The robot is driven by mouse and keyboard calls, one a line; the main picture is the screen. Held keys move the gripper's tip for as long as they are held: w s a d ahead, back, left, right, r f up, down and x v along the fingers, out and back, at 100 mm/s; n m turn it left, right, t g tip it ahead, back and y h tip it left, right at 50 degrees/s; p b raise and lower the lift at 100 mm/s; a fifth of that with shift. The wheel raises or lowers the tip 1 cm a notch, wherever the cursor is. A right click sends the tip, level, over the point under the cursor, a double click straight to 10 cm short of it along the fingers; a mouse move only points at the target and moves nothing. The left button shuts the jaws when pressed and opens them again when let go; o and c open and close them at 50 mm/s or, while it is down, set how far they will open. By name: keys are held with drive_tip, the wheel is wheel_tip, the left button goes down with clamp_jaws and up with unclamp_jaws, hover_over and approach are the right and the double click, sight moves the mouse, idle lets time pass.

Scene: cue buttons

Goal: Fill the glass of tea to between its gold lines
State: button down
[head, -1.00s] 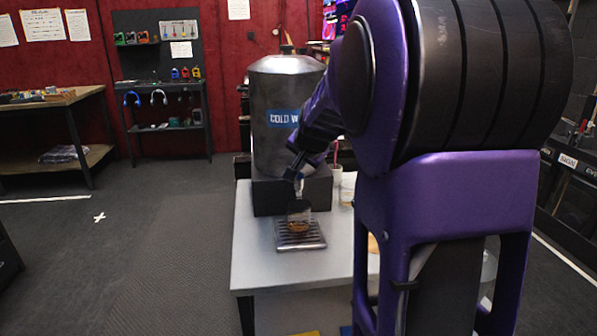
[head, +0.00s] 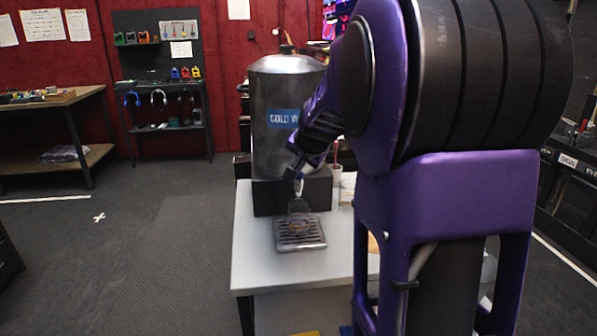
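A steel dispenser (head: 272,90) with a blue label reading "COLD W", partly hidden by my arm, stands on a dark block (head: 270,190). A small clear glass (head: 300,213) is on the slatted drip tray (head: 300,236) below the dispenser's front. Its outline is faint, and I cannot make out its gold lines or the level of the tea. My gripper (head: 296,176) is just above the glass, at the dispenser's tap area. The tap is hidden or too small to see. The fingers are too small to tell whether they are open or shut.
The white table (head: 265,270) is bare in front and left of the tray. A pale cup (head: 336,174) with a red stick stands right of the block. My arm hides the table's right side.

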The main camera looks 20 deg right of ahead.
sight(299, 176)
idle(0.8)
drive_tip(key=shift+r+p, duration=0.8)
drive_tip(key=shift+r, duration=0.15)
wheel_tip(299, 176, up, 5)
drive_tip(key=p, duration=0.4)
